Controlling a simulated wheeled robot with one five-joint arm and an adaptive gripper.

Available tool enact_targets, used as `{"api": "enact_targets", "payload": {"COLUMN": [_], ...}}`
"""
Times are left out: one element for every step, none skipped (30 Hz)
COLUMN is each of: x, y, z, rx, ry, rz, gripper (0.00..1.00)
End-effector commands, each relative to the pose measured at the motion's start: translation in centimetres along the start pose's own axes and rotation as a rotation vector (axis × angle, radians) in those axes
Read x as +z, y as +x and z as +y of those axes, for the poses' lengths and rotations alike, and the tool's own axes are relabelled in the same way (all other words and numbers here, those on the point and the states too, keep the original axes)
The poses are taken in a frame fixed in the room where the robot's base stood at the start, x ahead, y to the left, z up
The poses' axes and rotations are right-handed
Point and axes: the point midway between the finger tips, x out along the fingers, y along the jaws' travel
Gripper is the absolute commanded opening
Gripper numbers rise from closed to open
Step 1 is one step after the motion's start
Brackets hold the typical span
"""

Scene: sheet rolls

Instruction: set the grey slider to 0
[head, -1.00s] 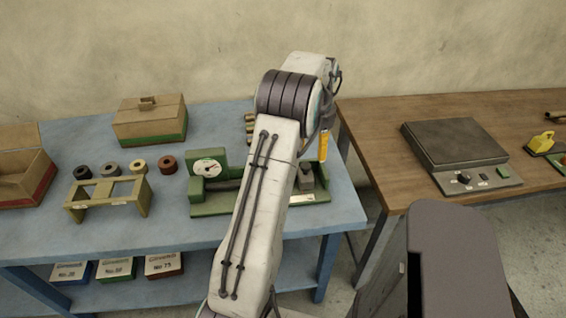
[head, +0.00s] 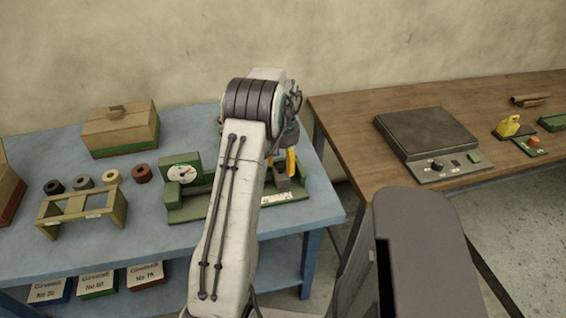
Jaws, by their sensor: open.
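The green gauge bench (head: 190,212) with a round white dial (head: 184,173) stands on the blue table. A dark grey block (head: 283,184), which looks like the grey slider, sits on its right part, and a pale label strip lies along the front edge there. My arm hides the middle of the bench. My gripper (head: 281,162) is open, partly behind my arm, with a yellow-orange finger pointing down. It appears just above or behind the grey block; I cannot tell whether they touch. The scale marks are too small to read.
Left of the bench are an olive stand (head: 50,217), several small rolls (head: 112,177) and a lidded box (head: 121,131). On the brown table (head: 360,140) at right stand a grey plate device (head: 425,130) and a yellow item (head: 508,126). A gap separates the tables.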

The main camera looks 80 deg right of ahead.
Motion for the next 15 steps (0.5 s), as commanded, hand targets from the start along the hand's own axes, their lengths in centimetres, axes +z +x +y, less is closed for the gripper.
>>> {"api": "enact_targets", "payload": {"x": [0.0, 0.0, 0.0, 0.0, 0.0, 0.0, 0.0, 0.0, 0.0, 0.0, 0.0, 0.0, 0.0, 0.0, 0.0], "y": [0.23, 0.33, 0.43, 0.48, 0.52, 0.55, 0.56, 0.57, 0.57, 0.57, 0.57, 0.57, 0.56, 0.56, 0.56], "z": [0.0, 0.0, 0.0, 0.0, 0.0, 0.0, 0.0, 0.0, 0.0, 0.0, 0.0, 0.0, 0.0, 0.0, 0.0], "rx": [0.0, 0.0, 0.0, 0.0, 0.0, 0.0, 0.0, 0.0, 0.0, 0.0, 0.0, 0.0, 0.0, 0.0, 0.0], "ry": [0.0, 0.0, 0.0, 0.0, 0.0, 0.0, 0.0, 0.0, 0.0, 0.0, 0.0, 0.0, 0.0, 0.0, 0.0], "rz": [0.0, 0.0, 0.0, 0.0, 0.0, 0.001, 0.001, 0.001, 0.001, 0.001, 0.001, 0.001, 0.001, 0.001, 0.001], "gripper": [0.56, 0.56, 0.56, 0.56, 0.56, 0.56, 0.56, 0.56, 0.56, 0.56, 0.56, 0.56, 0.58, 0.55, 0.52]}}
